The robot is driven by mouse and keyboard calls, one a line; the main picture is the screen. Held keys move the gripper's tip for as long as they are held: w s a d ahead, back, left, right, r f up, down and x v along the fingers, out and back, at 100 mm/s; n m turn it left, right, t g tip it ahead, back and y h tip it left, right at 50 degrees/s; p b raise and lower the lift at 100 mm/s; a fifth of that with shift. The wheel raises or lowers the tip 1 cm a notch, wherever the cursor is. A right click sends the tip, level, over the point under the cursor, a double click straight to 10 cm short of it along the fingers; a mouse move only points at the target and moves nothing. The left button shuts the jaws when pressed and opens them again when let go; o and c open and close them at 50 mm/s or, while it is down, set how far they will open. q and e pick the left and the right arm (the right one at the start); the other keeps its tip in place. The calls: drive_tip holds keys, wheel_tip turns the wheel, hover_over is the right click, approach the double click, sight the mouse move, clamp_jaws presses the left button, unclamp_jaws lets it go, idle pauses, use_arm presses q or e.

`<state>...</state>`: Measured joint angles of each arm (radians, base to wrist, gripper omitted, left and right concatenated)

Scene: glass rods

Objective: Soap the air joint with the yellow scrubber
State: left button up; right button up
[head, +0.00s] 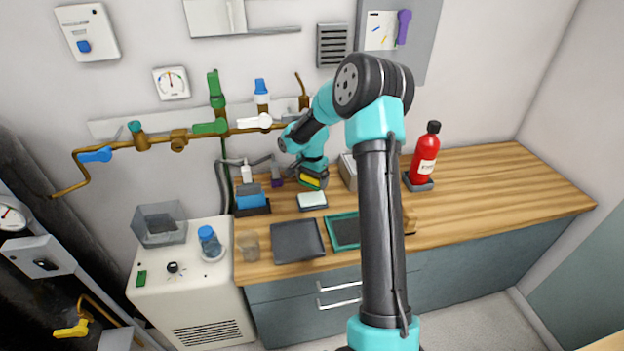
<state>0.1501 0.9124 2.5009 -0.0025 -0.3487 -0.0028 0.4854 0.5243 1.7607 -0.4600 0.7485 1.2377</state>
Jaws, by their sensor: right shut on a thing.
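The yellow scrubber (310,182) is in my right gripper (311,174), which comes down over the back of the wooden counter. The scrubber is held just above and behind a small pale block on a dark base (312,200). I cannot tell whether it touches anything below. A brown pipe (160,142) runs along the wall behind, with blue, green and white valve handles. The frame does not show clearly which fitting on it is the air joint. My left gripper is not in view.
A blue container (252,200), a dark tray (297,241) and a green-rimmed tray (344,232) are on the counter. A red extinguisher (425,156) stands right. A white bench unit (185,285) is left. The counter's right end is clear.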

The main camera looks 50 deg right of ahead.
sight(312, 197)
drive_tip(key=shift+w+f, duration=0.1)
drive_tip(key=shift+f, duration=2.65)
drive_tip(key=shift+f, duration=0.6)
idle(0.6)
